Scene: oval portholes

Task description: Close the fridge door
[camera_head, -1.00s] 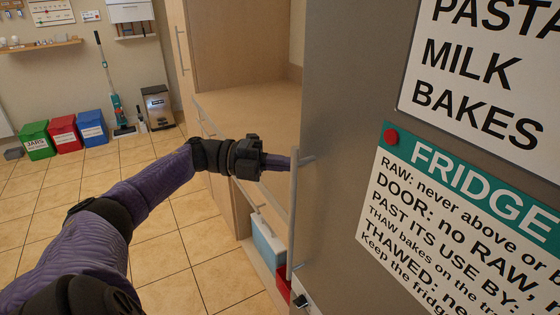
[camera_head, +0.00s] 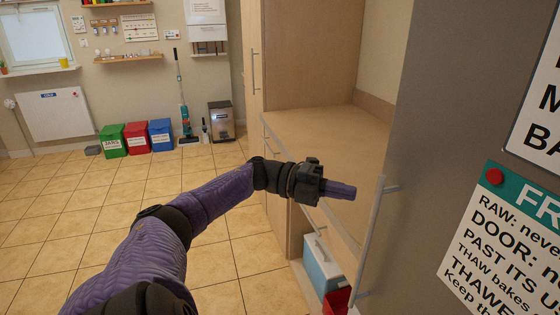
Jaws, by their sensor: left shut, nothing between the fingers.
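The fridge door (camera_head: 430,150) is the large grey panel filling the right side of the head view, with its inner side and far edge out of sight. Its long vertical handle (camera_head: 371,240) runs near the panel's left edge. My left gripper (camera_head: 345,191) is shut and empty. Its tip is just left of the upper part of the handle, with a small gap showing in the picture. I cannot tell from this angle how far the door stands open. My right gripper is out of view.
A wooden counter (camera_head: 325,135) lies behind my left gripper, with a blue-and-white box (camera_head: 322,265) and a red box (camera_head: 337,301) low beside the door. Green (camera_head: 113,141), red (camera_head: 137,138) and blue (camera_head: 161,134) bins stand by the far wall. The tiled floor at left is clear.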

